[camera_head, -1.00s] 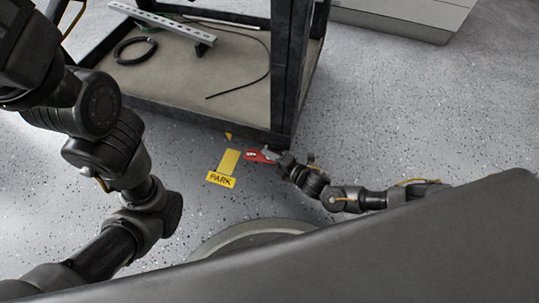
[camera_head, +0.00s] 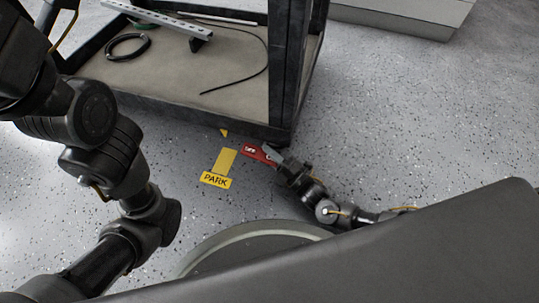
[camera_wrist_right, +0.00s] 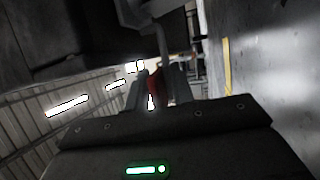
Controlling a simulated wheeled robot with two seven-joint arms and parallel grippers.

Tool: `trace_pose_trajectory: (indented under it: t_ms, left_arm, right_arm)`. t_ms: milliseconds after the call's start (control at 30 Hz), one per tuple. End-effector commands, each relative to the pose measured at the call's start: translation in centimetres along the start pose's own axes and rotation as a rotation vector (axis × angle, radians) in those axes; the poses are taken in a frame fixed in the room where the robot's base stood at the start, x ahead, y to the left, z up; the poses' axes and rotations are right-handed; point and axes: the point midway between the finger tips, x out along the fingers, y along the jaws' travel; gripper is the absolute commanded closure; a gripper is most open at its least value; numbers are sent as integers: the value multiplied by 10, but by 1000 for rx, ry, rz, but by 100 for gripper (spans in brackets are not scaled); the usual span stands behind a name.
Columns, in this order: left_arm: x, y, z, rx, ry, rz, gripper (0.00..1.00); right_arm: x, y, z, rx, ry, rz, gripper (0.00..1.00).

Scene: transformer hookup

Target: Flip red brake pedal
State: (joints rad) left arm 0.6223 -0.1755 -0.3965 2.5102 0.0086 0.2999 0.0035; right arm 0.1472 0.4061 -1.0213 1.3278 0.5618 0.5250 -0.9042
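The red brake pedal (camera_head: 254,152), with white lettering, sits low at the near corner of the dark cart (camera_head: 190,118). My right gripper (camera_head: 275,158) reaches it from the right, its fingertips at the pedal's right side. In the right wrist view the red pedal (camera_wrist_right: 155,85) shows between the two fingers (camera_wrist_right: 152,90), which stand apart on either side of it; whether they press on it is not clear. My left arm stands at the left of the head view, and its gripper is out of the frame.
A yellow floor marking reading PARK (camera_head: 216,180) lies just left of the pedal. The cart's lower shelf holds a black cable coil (camera_head: 128,47), a metal rail (camera_head: 170,22) and a loose black cable. A pale cabinet (camera_head: 400,15) stands at the back. Open speckled floor lies right.

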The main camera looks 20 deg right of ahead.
Motion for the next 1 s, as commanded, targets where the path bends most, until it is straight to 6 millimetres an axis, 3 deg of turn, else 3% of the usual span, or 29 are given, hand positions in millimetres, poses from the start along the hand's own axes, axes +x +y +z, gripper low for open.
trace_pose_trajectory:
  t_ms: [567,767,1000]
  left_arm:
    - [5,0,2,0,-1,2,100]
    - [23,0,8,-2,-3,8,100]
    - [50,0,17,-5,-7,17,100]
  right_arm:
    - [-8,2,0,0,0,-1,71]
    - [-45,4,0,0,-2,-5,71]
    - [-105,17,-2,1,-1,-5,71]
